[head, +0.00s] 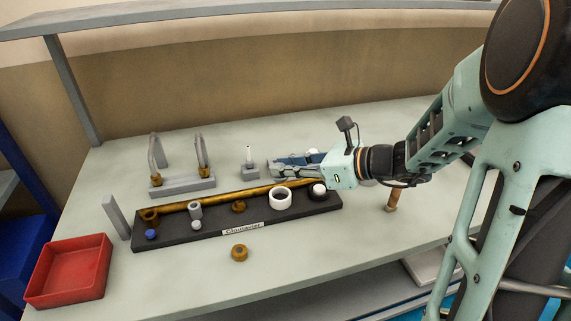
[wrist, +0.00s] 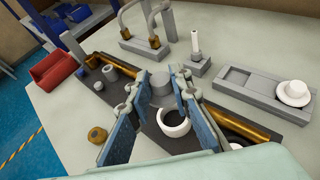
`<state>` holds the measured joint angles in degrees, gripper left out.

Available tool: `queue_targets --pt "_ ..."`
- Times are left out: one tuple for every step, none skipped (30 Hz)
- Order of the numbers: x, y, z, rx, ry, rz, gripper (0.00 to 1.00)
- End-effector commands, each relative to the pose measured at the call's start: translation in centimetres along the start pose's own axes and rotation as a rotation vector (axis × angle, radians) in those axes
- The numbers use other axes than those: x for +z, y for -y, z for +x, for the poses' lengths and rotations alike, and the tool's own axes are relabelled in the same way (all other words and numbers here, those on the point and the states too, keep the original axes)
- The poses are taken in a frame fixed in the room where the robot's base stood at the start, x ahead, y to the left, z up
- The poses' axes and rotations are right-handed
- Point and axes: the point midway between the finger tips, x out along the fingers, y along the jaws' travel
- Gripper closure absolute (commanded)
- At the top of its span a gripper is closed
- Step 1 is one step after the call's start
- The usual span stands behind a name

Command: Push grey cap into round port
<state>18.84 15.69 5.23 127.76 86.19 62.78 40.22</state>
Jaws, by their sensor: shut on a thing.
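My gripper (wrist: 160,98) is shut on a grey cap (wrist: 162,84), a short round piece with a wider rim, held between the blue-padded fingers. In the head view my gripper (head: 276,168) is above the back edge of a dark board (head: 220,221), and the cap cannot be made out. A white ring with a round opening (wrist: 173,123) stands on the board. In the wrist view it is below the cap in the picture, between the fingers. The ring also shows in the head view (head: 280,199). Which opening is the round port, I cannot tell.
A brass bar (head: 215,199) runs along the board. A loose brass nut (head: 239,253) lies in front. Behind are a grey stand with tubes (head: 182,186) and a white pin (head: 248,154). A red tray (head: 70,269) is left.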

Motion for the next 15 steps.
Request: queue_targets --pt "-0.9 0.0 0.4 0.000 0.000 0.001 0.94" --pt "-1.2 0.0 0.5 0.000 0.000 0.001 0.94" --pt "-1.6 0.0 0.6 0.000 0.000 0.001 0.94" --pt "-1.8 0.0 0.8 0.000 0.000 0.001 0.94" --pt "-2.1 0.0 0.9 0.000 0.000 0.001 0.94" --pt "-2.4 0.0 1.0 0.000 0.000 0.001 0.94" --pt "-2.7 0.0 1.1 0.000 0.000 0.000 0.94" --pt "-2.9 0.0 1.2 0.000 0.000 0.000 0.94" --pt "-3.1 0.0 1.3 0.000 0.000 0.000 0.94" --pt "-3.2 0.0 1.3 0.000 0.000 0.000 0.94" --pt "-3.4 0.0 1.4 0.000 0.000 0.000 0.94" --pt "-3.5 0.0 1.4 0.000 0.000 0.000 0.94" --pt "-3.5 0.0 1.5 0.000 0.000 0.000 0.94" --pt "-3.6 0.0 1.5 -0.001 0.000 0.000 0.94" --pt "-3.6 0.0 1.5 -0.001 0.000 0.000 0.94"
